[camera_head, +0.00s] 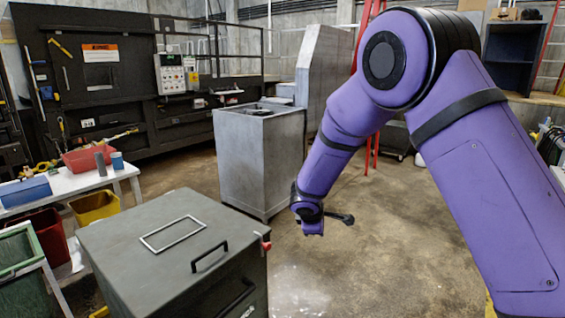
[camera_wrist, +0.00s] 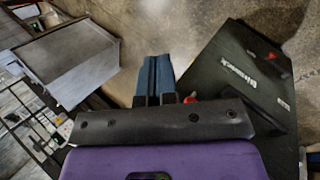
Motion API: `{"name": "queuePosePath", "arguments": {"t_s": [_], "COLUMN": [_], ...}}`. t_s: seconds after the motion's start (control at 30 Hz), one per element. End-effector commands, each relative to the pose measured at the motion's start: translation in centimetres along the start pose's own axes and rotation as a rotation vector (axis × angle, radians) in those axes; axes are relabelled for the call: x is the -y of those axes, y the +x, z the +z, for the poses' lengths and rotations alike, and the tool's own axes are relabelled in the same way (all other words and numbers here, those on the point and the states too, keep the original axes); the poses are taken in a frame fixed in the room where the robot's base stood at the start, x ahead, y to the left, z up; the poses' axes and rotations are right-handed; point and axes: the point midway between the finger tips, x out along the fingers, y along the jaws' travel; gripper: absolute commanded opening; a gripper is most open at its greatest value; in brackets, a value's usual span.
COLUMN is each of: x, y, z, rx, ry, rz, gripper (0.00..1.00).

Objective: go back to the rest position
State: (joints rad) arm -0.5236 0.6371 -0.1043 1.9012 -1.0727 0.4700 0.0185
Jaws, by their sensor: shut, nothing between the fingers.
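My gripper (camera_wrist: 155,64) shows in the wrist view with its two blue-grey fingers side by side and touching, with nothing between them. In the head view my purple arm reaches down from the upper right. Its wrist end hangs in the air over the open floor, to the right of the grey box and in front of the metal bin.
A dark grey box (camera_head: 170,240) with a handle stands at front left. A grey metal bin (camera_head: 255,160) stands behind it. A white table (camera_head: 70,183) holds a red tray (camera_head: 88,158) and a blue box (camera_head: 25,191). The concrete floor (camera_head: 395,240) below my arm is clear.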

Motion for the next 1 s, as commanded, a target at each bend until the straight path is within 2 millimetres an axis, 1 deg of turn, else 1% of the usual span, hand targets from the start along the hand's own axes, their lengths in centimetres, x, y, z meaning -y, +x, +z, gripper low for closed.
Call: {"name": "queuePosePath", "arguments": {"t_s": [0.03,0.2,0.3,0.47,0.6,0.77,0.87,1.0], "x": [-1.0,-2.8,-3.3,-3.3,-2.4,-0.7,0.7,3.2], "y": [-1.8,-6.8,-9.7,-14.2,-18.1,-22.2,-24.7,-27.9], "z": [1.7,7.1,10.2,15.0,18.9,23.0,25.2,27.9], "rx": [0.005,0.023,0.031,0.037,0.039,0.033,0.025,0.008], "ry": [0.055,0.231,0.333,0.492,0.625,0.773,0.861,0.980], "rz": [0.001,-0.012,-0.023,-0.044,-0.065,-0.092,-0.110,-0.138], "gripper": [0.00,0.00,0.00,0.00,0.00,0.00,0.00,0.00]}}
